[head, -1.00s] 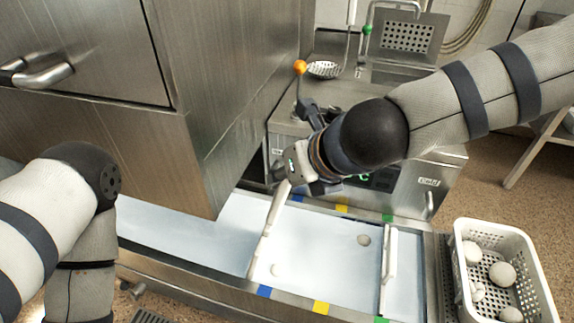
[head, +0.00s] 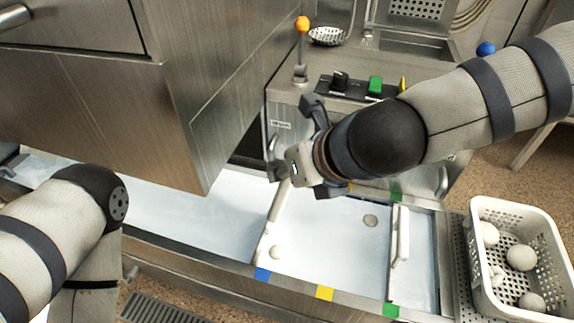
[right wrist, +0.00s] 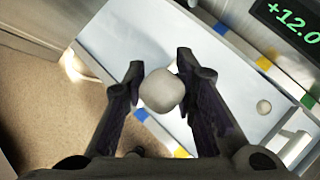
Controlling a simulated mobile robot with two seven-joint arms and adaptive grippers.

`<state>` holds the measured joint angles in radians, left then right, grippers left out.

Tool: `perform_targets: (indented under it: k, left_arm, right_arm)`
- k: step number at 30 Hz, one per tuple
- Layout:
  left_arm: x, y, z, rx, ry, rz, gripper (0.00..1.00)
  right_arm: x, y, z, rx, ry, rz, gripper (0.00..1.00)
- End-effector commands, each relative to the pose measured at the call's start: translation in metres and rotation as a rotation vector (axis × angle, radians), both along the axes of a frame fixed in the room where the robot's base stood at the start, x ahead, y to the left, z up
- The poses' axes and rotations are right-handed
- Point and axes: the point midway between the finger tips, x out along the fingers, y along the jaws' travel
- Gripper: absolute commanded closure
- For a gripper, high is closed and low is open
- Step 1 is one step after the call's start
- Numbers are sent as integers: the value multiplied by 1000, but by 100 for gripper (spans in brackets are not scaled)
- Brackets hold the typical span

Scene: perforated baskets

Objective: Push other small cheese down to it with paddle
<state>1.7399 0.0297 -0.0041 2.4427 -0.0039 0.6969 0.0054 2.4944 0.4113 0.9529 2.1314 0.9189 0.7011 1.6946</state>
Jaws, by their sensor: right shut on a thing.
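A white paddle (head: 272,222) stands across the pale trough (head: 318,232). My right gripper (right wrist: 160,88) is shut on a pale rounded piece, which looks like the top of this paddle's handle. It shows in the head view (head: 281,176) at the trough's far edge. One small white cheese (head: 277,253) lies just right of the paddle's near end; I cannot tell if they touch. Another small cheese (head: 370,220) lies farther right, near a second white paddle (head: 399,238). A small cheese also shows in the right wrist view (right wrist: 263,107). My left gripper is out of view.
A white perforated basket (head: 482,204) with several round cheeses stands at the right. A large steel housing (head: 110,115) overhangs the trough's left part. Blue (head: 262,275), yellow (head: 325,293) and green (head: 390,310) marks line the near rim. Behind is a control box (head: 285,125).

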Motion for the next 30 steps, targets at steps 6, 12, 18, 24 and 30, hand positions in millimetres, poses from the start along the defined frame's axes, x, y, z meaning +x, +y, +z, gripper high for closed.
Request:
perform_targets:
  k: [6, 12, 18, 24, 30]
  left_arm:
    - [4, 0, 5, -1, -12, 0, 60]
    - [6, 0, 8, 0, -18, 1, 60]
    - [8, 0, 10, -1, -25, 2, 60]
    - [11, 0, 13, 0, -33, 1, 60]
    - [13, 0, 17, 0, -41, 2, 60]
  right_arm:
    - [-3, -16, 7, -12, -5, 0, 100]
    - [-7, -29, 8, -23, 0, -1, 100]
    - [-12, -45, 8, -37, 3, -1, 100]
    - [-16, -59, 10, -50, 6, -1, 100]
    - [-20, -74, 10, -62, 11, -1, 100]
